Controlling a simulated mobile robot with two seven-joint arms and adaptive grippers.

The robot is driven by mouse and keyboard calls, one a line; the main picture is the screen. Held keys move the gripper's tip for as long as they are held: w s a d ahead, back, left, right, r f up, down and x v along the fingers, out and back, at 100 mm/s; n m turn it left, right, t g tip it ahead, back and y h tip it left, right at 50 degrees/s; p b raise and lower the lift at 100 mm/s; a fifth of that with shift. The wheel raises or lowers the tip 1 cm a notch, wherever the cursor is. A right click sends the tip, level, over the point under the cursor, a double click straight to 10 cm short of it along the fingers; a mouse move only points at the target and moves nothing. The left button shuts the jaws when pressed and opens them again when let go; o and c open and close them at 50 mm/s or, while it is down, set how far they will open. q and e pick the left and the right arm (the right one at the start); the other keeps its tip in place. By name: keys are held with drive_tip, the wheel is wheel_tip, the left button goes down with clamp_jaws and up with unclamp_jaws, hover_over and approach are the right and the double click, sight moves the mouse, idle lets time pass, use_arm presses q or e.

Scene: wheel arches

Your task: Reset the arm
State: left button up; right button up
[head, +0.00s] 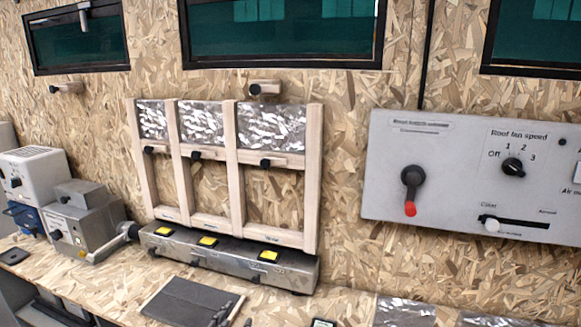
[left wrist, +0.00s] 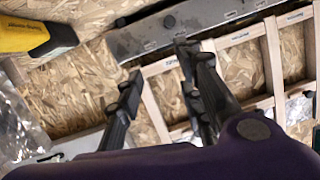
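My left gripper shows in the left wrist view (left wrist: 158,62) with its two dark fingers spread apart and nothing between them. In the head view, dark finger-like shapes at the bottom edge, over a dark flat pad (head: 180,302), look like the tips of my left gripper (head: 229,308); the rest of that arm is out of frame. In the left wrist view, the wooden frame (left wrist: 272,60) and a metal strip (left wrist: 190,22) lie beyond the fingers, apparently upside down. My right gripper is in neither view.
The wooden frame with foil panels (head: 230,170) stands on the wall above a steel box (head: 220,257). A control panel (head: 455,180) hangs at right. Grey machines (head: 85,215) stand on the left of the bench. A yellow-and-black object (left wrist: 30,36) lies left in the wrist view.

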use_arm(q)
drive_tip(key=s+a+f+n+g+y, duration=0.1)
drive_tip(key=s+f+g, duration=0.1)
drive_tip(key=s+f, duration=0.5)
drive_tip(key=s+a+f+n+g+y, duration=0.1)
drive_tip(key=s+a+f+g, duration=0.1)
drive_tip(key=s+f, duration=0.6)
drive_tip(key=s+a+f+n+g+y, duration=0.1)
drive_tip(key=s+f, duration=0.6)
drive_tip(key=s, duration=0.9)
drive_tip(key=shift+s+a+f+n+g, duration=0.15)
drive_tip(key=shift+a+f+n+g, duration=0.2)
drive_tip(key=shift+a+n, duration=0.35)
drive_tip(key=shift+c, duration=0.3)
